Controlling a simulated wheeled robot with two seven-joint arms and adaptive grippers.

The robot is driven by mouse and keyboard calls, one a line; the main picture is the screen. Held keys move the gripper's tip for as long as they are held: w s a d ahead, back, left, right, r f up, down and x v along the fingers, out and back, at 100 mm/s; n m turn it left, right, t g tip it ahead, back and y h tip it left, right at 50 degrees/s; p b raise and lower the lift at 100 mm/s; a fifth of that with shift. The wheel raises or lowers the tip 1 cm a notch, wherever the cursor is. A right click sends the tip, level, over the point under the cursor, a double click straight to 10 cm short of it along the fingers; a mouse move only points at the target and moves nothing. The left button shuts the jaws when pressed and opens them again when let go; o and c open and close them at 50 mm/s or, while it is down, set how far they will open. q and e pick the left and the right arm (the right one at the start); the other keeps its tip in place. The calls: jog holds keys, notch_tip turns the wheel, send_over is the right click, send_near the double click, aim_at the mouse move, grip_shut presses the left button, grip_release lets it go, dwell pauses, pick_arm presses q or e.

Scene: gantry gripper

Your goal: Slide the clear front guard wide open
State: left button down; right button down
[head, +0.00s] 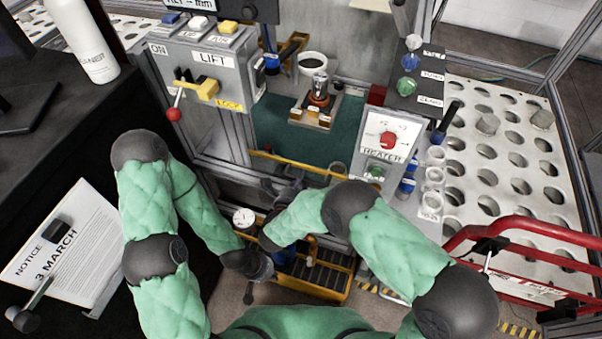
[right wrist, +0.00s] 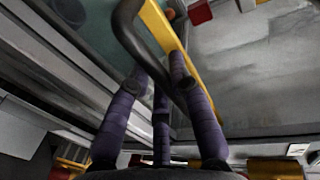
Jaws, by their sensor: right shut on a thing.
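The clear front guard shows mainly as its yellow edge strip (head: 318,168), low across the front of the machine opening. The pane itself is hard to make out. In the right wrist view, the yellow strip (right wrist: 160,28) runs beside a dark bar handle (right wrist: 127,36). My right gripper (head: 289,188) is at the strip in the head view, partly hidden by my arm. In the wrist view, its purple fingers (right wrist: 163,85) are closed around the handle. My left gripper (head: 262,270) hangs low at the front, apart from the guard; its fingers are too small and dark to read.
A grey LIFT box (head: 208,62) with a red-knobbed lever stands left of the opening. A HEATER panel (head: 388,140) is on the right. A fixture (head: 316,108) sits inside on the green floor. A red rail (head: 520,232) and perforated table (head: 505,150) lie right.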

jog(key=shift+s+f, duration=0.1)
jog(key=shift+f, duration=3)
jog(key=c, duration=1.1)
grip_release()
jog(key=shift+r, duration=0.15)
notch_tip(320, 180, up, 10)
jog(key=shift+f, duration=0.1)
